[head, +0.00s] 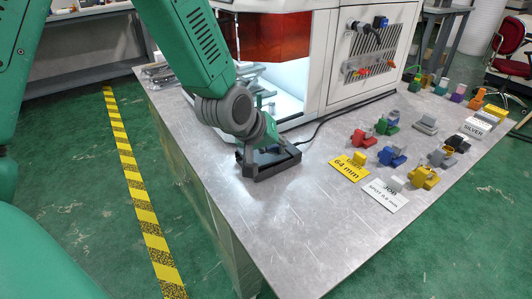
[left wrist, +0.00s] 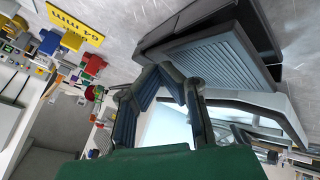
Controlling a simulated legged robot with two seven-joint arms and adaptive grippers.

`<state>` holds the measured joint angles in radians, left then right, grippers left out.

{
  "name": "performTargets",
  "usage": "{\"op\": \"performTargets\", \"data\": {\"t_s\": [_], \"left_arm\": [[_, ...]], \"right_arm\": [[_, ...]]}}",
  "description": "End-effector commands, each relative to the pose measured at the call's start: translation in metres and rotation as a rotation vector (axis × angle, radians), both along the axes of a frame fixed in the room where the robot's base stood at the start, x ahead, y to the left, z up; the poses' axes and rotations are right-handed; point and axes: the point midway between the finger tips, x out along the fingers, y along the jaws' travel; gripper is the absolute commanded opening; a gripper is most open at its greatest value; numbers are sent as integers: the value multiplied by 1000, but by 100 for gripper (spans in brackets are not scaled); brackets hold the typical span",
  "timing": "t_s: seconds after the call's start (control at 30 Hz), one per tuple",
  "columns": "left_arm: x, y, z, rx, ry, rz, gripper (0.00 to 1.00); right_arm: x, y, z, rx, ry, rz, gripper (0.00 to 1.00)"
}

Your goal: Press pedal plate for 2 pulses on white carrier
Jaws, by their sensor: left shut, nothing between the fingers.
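The black foot-pedal unit (head: 272,165) lies on the metal table in front of the white machine. In the left wrist view its ribbed pedal plate (left wrist: 222,52) fills the upper right, inside a dark housing. My left gripper (head: 262,148) is shut and empty, pointing down at the pedal. In the left wrist view its fingertips (left wrist: 166,76) meet close to the plate's edge; I cannot tell whether they touch it. A light grey carrier-like piece (head: 426,123) stands at the back right of the table; I cannot tell whether it is the white carrier. My right gripper is not in view.
The white machine (head: 345,60) rises behind the pedal, with a dark cable on the table. The table's front area is bare.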

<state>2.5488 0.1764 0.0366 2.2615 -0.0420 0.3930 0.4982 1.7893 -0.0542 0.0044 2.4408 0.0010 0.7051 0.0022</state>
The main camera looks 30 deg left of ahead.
Motion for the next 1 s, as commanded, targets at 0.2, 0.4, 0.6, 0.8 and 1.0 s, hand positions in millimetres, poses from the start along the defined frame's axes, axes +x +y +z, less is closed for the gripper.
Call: {"op": "performTargets", "data": {"t_s": [0.2, 0.4, 0.6, 0.8, 1.0], "left_arm": [[0, 8, -6, -11, 2, 2, 0], [-1, 9, -9, -11, 3, 4, 0], [-1, 4, -9, -5, 4, 3, 0], [-1, 3, -9, -4, 5, 2, 0], [-2, 6, -10, -9, 5, 1, 0]], "right_arm": [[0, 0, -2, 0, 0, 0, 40], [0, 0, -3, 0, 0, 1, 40], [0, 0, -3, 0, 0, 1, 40], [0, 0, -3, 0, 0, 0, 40], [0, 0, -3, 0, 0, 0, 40]]}}
